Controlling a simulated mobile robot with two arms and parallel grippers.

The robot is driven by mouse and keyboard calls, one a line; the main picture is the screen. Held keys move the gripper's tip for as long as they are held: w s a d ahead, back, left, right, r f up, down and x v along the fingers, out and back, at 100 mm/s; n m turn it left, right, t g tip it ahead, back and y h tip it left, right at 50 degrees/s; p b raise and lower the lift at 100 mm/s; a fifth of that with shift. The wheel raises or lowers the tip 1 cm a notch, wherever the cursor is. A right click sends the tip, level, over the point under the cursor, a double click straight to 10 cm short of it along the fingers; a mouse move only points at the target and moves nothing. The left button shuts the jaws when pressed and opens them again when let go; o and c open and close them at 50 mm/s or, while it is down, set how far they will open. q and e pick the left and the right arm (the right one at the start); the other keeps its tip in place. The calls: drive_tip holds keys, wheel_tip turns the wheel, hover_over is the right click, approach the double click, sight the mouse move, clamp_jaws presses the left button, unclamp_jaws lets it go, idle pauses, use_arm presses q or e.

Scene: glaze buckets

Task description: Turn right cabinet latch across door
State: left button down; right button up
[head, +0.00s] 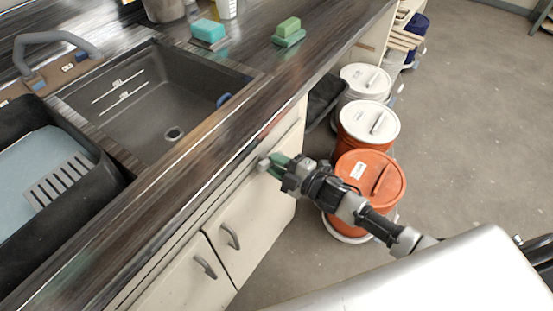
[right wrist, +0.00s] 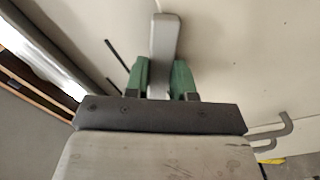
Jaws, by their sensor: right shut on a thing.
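The right cabinet door (head: 258,223) is cream, below the dark counter, and looks closed. The grey latch (head: 264,164) sits near its top edge; in the right wrist view the latch (right wrist: 163,45) is a grey bar standing upright in that picture. My right gripper (head: 277,164) has green fingertips at the latch. In the right wrist view my right gripper (right wrist: 161,80) has one green finger on each side of the bar and is shut on it. The lower end of the latch is hidden between the fingers. My left gripper is not in view.
The right door's handle (head: 230,236) and the left door's handle (head: 204,267) are below the latch. An orange-lidded bucket (head: 372,178) stands close beside my right arm, with white-lidded buckets (head: 368,121) behind. A sink (head: 160,90) is set in the counter (head: 225,125).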

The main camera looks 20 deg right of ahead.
drive_tip(key=shift+m+p, duration=2.3)
drive_tip(key=shift+m, duration=4)
drive_tip(key=shift+f, duration=0.1)
drive_tip(key=o, duration=0.9)
drive_tip(key=v, duration=1.1)
drive_tip(key=shift+b, duration=0.3)
